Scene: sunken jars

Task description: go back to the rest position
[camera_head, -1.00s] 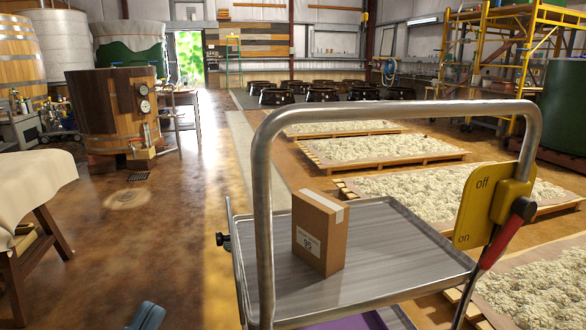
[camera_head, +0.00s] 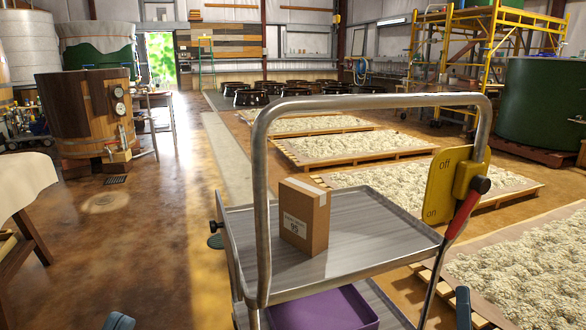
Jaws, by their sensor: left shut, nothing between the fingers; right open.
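My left gripper (camera_head: 119,321) shows only as a small blue-grey piece at the bottom left edge, over the floor. It is shut and empty, and the rest of it is out of the picture. My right gripper (camera_head: 462,308) shows as a dark upright piece at the bottom right, just right of the cart. It is open with nothing seen in it; most of it is cut off. Both are apart from the cardboard box (camera_head: 304,222), which stands upright on the cart's top tray (camera_head: 375,235).
The metal cart's handle (camera_head: 370,102) rises close in front, with a yellow on/off plate (camera_head: 440,185) and a red-gripped lever. A purple crate (camera_head: 325,310) is on the lower shelf. A cloth-covered table (camera_head: 22,185) stands left. Pallets lie beyond.

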